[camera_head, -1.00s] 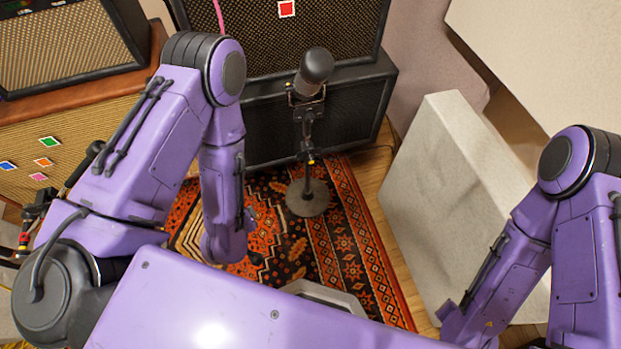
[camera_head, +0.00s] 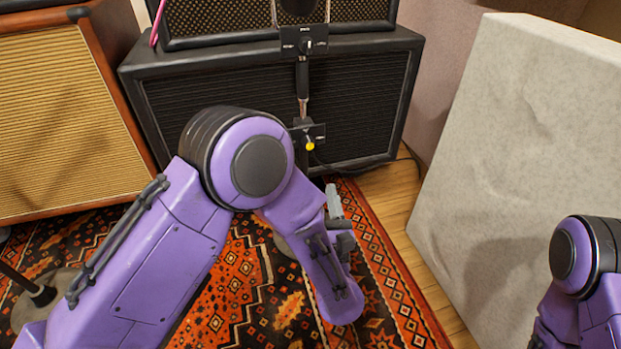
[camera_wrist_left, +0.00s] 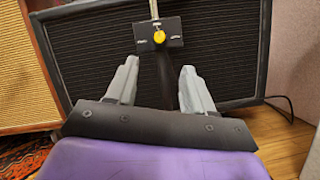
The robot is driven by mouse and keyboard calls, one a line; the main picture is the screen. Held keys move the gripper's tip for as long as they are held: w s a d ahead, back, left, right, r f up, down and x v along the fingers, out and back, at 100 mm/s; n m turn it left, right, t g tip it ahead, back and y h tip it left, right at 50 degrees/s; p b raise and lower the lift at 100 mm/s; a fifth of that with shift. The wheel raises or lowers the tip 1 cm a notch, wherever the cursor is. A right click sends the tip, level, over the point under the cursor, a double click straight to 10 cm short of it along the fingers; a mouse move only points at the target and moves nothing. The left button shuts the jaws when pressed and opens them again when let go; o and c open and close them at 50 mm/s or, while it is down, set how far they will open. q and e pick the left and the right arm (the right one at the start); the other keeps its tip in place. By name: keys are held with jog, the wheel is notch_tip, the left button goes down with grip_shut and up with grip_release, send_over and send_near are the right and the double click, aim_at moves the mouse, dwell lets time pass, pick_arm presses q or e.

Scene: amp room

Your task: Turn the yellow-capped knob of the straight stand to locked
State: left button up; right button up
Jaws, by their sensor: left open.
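The straight stand (camera_head: 302,85) rises in front of a black speaker cabinet. Its lower black plate carries the yellow-capped knob (camera_head: 310,146); the knob also shows near the top middle of the left wrist view (camera_wrist_left: 159,37), with white marks at both sides of the plate. The white marks are too small to read. My left gripper (camera_head: 335,195) is open and empty, below and a little right of the knob in the head view. In the left wrist view its fingers (camera_wrist_left: 159,68) are spread, with the knob beyond and between them, apart from both. My right gripper is out of view.
A higher black plate (camera_head: 304,40) with another knob sits on the stand. The black cabinet (camera_head: 360,100) stands close behind. A tan amplifier (camera_head: 55,110) is at left and a pale panel (camera_head: 530,150) at right. A patterned rug (camera_head: 255,290) covers the floor.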

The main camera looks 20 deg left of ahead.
aim_at(309, 149)
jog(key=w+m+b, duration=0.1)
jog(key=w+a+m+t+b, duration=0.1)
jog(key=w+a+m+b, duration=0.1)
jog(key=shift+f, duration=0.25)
pick_arm(q)
jog(key=x, duration=1)
jog(key=shift+w+a+r, duration=0.1)
jog(key=shift+a+r, duration=0.05)
jog(key=shift+r, duration=0.05)
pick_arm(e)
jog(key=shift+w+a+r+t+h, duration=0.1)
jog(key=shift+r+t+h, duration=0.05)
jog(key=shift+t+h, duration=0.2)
pick_arm(q)
grip_shut()
